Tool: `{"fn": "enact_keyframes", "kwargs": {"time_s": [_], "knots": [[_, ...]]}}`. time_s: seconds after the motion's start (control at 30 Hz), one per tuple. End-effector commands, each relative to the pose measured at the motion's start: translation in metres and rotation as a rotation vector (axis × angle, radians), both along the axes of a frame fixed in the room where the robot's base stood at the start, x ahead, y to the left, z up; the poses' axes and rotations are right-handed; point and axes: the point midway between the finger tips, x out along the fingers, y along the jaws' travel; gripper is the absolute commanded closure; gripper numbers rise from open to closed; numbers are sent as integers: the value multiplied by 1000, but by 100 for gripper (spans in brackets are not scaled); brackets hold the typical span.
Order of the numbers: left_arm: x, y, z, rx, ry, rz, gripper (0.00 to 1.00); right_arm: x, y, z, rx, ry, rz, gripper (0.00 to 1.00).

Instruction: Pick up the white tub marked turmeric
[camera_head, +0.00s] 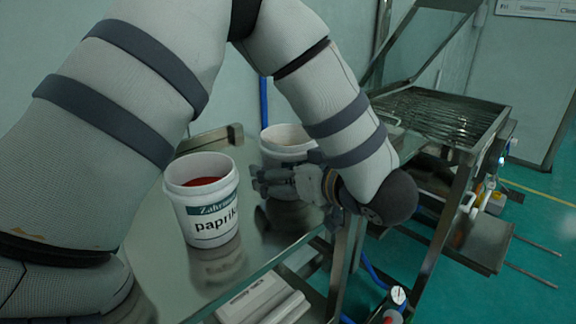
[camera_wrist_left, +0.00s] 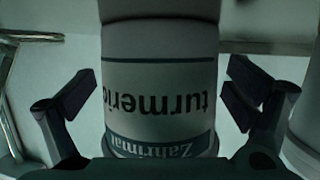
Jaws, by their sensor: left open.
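The white turmeric tub (camera_head: 285,142) stands on the steel table behind my left gripper, partly hidden by the gripper and arm. In the left wrist view the tub (camera_wrist_left: 160,85) shows upside down with its "turmeric" label, between the open fingers. My left gripper (camera_head: 262,182) is open in front of the tub, with a finger on each side in the wrist view (camera_wrist_left: 160,97). I cannot tell whether the fingers touch it. My right gripper is not in view.
A white paprika tub (camera_head: 210,222) with red powder stands left of the gripper; a white tub edge (camera_wrist_left: 306,140) also shows at the wrist view's right. The steel table (camera_head: 170,275) has a raised edge. A sieve machine (camera_head: 435,115) stands at the right.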

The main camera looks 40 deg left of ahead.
Motion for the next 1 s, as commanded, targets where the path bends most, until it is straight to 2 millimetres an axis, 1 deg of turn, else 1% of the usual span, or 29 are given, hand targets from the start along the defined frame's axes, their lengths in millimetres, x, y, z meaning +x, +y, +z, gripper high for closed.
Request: {"fn": "enact_keyframes", "kwargs": {"time_s": [0.13, 0.17, 0.2, 0.27, 0.3, 0.37, 0.4, 0.43, 0.67, 0.77, 0.87, 0.9, 0.97, 1.0], "knots": [[0, 0, 0, 0, 0, -1, 3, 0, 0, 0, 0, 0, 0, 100], [0, 0, 0, 0, 0, -1, 7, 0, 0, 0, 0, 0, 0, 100], [0, 0, 0, 0, 0, -1, 16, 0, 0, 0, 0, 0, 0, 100], [0, -1, 0, 0, 0, -1, 30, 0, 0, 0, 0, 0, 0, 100], [0, -1, 0, 0, 0, -1, 39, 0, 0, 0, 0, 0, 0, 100], [0, -1, 0, 0, 0, -1, 52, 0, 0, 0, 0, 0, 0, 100], [0, -1, 0, 0, 0, -1, 61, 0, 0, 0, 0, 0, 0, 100], [0, -1, 0, 0, 0, -1, 64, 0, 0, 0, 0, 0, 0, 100], [0, -1, 1, 1, -1, -1, 64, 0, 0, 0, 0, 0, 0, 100], [1, -1, 7, 0, -3, -1, 64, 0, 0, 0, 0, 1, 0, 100], [1, -1, 22, 0, -6, -1, 64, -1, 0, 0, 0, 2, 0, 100], [1, -1, 31, -1, -8, -1, 64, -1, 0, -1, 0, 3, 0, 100], [7, -9, 44, 1, -8, -3, 64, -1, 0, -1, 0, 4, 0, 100], [12, -16, 54, 0, -8, -3, 64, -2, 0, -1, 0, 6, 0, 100]]}}
